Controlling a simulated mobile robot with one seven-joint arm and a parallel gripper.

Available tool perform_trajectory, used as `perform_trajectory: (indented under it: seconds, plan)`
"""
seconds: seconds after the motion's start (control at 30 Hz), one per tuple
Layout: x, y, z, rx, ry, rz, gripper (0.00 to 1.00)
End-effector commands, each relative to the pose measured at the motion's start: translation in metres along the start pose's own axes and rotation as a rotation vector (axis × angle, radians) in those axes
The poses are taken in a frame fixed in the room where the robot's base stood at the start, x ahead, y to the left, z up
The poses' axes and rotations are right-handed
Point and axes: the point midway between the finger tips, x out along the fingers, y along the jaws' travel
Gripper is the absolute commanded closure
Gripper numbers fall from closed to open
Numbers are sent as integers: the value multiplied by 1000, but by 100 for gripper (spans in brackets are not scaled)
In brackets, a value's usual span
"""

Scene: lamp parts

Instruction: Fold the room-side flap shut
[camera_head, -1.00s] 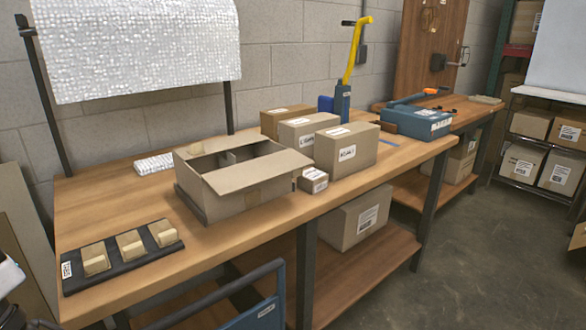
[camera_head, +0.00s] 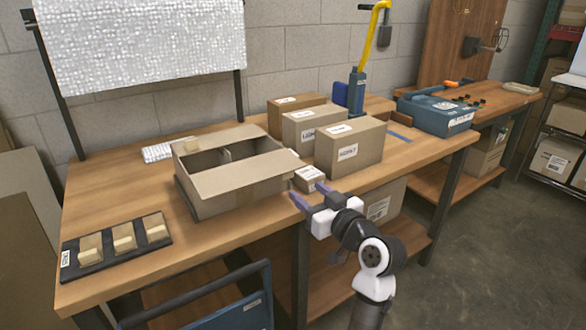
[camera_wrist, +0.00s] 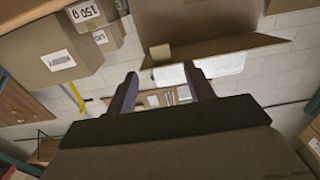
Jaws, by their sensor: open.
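An open tan carton (camera_head: 240,200) stands on the workbench, with a divider inside. A long pale flap (camera_head: 245,177) runs along its near, room-side edge; how far it is tilted is hard to tell. The inside stays open behind it. My gripper (camera_head: 310,194) is open and empty at the bench's front edge, right of the carton and just in front of a small labelled box (camera_head: 308,179). In the wrist view, my gripper's fingers (camera_wrist: 163,88) are spread apart, with the carton (camera_wrist: 195,18) and a flap edge (camera_wrist: 225,48) above them.
Several closed cartons, such as the large one (camera_head: 350,150), stand right of the open carton. A black tray (camera_head: 70,262) with tan blocks lies at the left. A blue cart (camera_head: 240,312) stands before the bench. Bare bench top lies between tray and carton.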

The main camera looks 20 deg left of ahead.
Motion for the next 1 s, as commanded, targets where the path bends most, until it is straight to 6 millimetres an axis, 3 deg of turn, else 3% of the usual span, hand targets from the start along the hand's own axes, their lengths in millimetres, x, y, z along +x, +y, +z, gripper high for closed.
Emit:
perform_trajectory:
  seconds: [0.3, 0.5, 0.7, 1.0]
  plan:
    - [70, -2, -3, 2, -1, -4, 47]
    - [101, -1, -2, 1, 0, -1, 47]
    - [114, -1, -1, 0, 1, 0, 47]
    - [115, -1, -1, 0, 1, 0, 50]
